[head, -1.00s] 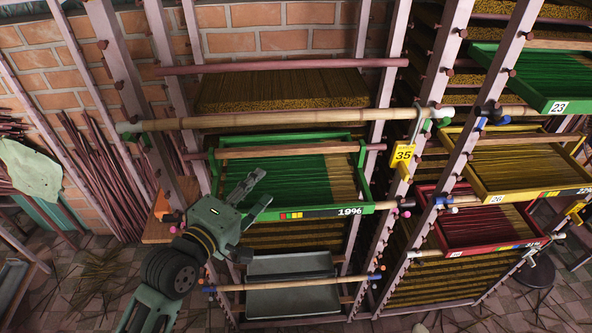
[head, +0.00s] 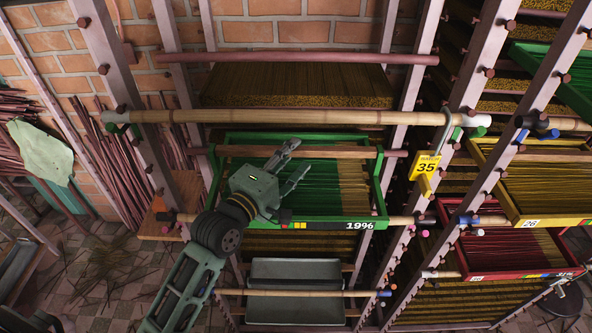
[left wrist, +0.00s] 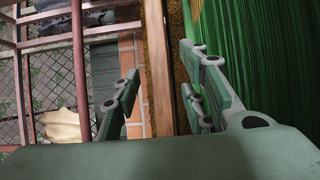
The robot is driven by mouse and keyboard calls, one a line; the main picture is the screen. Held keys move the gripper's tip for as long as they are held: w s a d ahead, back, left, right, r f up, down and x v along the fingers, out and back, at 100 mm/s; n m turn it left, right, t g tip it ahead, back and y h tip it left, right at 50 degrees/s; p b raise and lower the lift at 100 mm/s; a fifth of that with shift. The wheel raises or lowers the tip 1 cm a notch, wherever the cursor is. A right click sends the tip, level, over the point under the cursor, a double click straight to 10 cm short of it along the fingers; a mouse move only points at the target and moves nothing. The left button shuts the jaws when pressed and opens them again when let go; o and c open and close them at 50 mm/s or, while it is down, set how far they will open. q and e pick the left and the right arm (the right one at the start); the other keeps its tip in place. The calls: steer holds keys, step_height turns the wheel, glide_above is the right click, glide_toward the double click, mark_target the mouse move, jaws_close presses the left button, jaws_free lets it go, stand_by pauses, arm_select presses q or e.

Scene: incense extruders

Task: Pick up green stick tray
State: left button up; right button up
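I cannot tell whether a finger touches the tray. My right gripper is not in view.
A bamboo pole (head: 290,117) crosses the rack above the tray, with a yellow "35" tag (head: 426,167) at its right. Grey trays (head: 295,270) lie below. A yellow tray (head: 548,217) and a red tray (head: 470,274) are at the right.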

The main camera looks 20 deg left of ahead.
arm_select(q)
steer(key=shift+x, duration=0.8)
steer(key=shift+w+d, duration=0.15)
steer(key=shift+w, duration=0.25)
steer(key=c, duration=0.9)
jaws_close()
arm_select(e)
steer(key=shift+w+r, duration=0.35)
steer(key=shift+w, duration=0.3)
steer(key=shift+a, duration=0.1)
